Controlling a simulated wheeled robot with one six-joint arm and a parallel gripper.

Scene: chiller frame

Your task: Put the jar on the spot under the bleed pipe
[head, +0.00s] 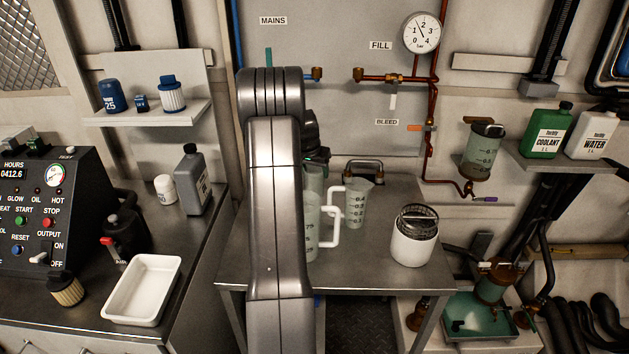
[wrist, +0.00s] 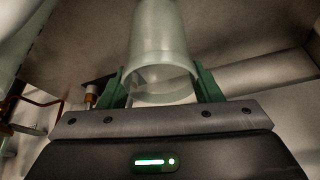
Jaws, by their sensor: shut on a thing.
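In the wrist view a translucent, pale cylindrical jar (wrist: 160,45) sits between the two green fingers of my gripper (wrist: 162,84). The gripper is shut on it. In the head view my own arm hides most of the gripper; part of a translucent vessel (head: 315,180), seemingly the held jar, shows just right of the arm. The bleed label (head: 387,122) is on the back panel, with an orange-handled valve (head: 421,128) to its right. A copper pipe (head: 428,165) runs down from there. I cannot make out a marked spot under it.
Two graduated jugs with white handles, a nearer one (head: 311,228) and a farther one (head: 356,204), stand on the metal table (head: 375,262). A white canister with a mesh top (head: 414,240) stands to their right. A white tray (head: 142,289) lies on the left counter.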

